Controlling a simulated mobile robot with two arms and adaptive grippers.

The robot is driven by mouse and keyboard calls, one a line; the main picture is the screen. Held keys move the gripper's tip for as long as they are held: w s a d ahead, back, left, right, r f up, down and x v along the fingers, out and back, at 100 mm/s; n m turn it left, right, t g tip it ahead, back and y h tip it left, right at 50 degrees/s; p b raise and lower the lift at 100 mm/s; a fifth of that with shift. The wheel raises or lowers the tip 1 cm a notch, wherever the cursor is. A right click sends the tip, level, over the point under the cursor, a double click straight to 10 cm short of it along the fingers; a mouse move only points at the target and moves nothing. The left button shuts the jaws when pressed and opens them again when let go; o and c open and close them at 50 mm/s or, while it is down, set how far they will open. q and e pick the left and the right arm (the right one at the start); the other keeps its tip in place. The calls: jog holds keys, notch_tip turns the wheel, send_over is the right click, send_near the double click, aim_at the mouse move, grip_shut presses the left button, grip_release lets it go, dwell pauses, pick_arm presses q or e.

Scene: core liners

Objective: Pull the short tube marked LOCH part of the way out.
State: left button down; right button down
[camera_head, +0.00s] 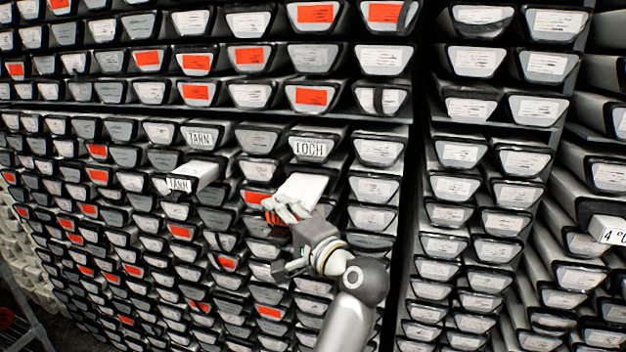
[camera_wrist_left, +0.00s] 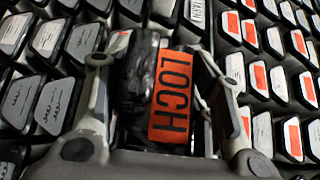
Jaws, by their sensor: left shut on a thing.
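The short tube (camera_head: 303,186) with a white top sticks out of the rack, below a white plate lettered LOCH (camera_head: 310,149). My left gripper (camera_head: 284,212) is shut on its front end. In the left wrist view, its orange label lettered LOCH (camera_wrist_left: 171,95) faces me between the two fingers of my left gripper (camera_wrist_left: 160,65). The fingers lie along both sides of the end. In the head view, the gripper covers most of the orange end. How far the tube reaches back into its slot is hidden. My right gripper is not in view.
Rows of tube ends with white or orange labels fill the rack. A white tube marked TARN (camera_head: 205,172) juts out to the left, below a TARN plate (camera_head: 200,137). A white end marked 4 °C (camera_head: 608,230) juts out at far right. Dark uprights divide the bays.

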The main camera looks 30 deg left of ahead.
pick_arm(q)
jog(key=c, duration=0.6)
grip_release()
